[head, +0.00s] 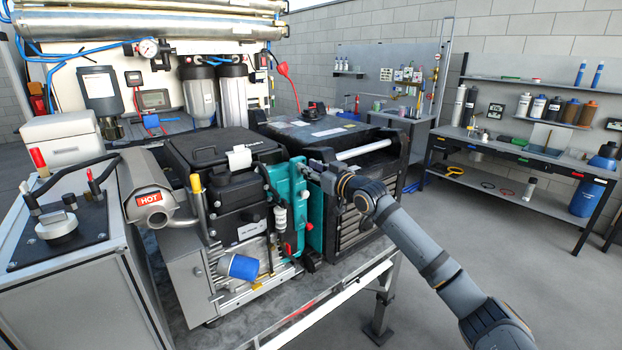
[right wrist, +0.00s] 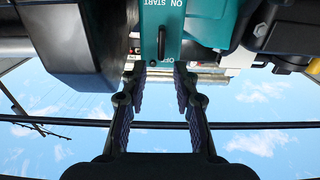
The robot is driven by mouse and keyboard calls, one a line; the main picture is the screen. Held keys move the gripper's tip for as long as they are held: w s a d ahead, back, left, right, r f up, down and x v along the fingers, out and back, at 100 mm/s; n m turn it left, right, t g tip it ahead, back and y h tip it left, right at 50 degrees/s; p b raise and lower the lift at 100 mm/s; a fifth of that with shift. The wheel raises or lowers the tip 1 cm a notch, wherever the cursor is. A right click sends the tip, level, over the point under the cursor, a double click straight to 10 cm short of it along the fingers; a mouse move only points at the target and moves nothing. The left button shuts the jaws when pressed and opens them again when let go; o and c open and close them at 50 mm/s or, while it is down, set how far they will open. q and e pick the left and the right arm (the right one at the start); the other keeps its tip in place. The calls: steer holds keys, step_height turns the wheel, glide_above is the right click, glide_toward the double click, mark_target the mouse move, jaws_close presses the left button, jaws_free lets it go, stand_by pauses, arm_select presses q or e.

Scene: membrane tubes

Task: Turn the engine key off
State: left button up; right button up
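The teal engine panel (head: 279,190) stands upright on the engine's right side in the head view. In the right wrist view the teal panel (right wrist: 202,30) appears upside down, with the words ON and START on it and a partly covered label lower down. A dark upright bar on it, which looks like the engine key (right wrist: 161,42), lies between the labels. My right gripper (right wrist: 159,72) is open, its two fingers apart just below the key in that view, with nothing between them. In the head view my right gripper (head: 318,170) is close beside the teal panel. My left gripper is not in view.
The engine has a hot exhaust pipe (head: 155,200) on the left and a blue filter (head: 238,266) low in front. A black-framed unit (head: 350,225) stands right behind my right wrist. A workbench (head: 520,165) is at the far right, with open floor before it.

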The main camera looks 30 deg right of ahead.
step_height(320, 180, up, 7)
steer(key=shift+f, duration=0.2)
steer(key=shift+f, duration=0.1)
stand_by(0.4)
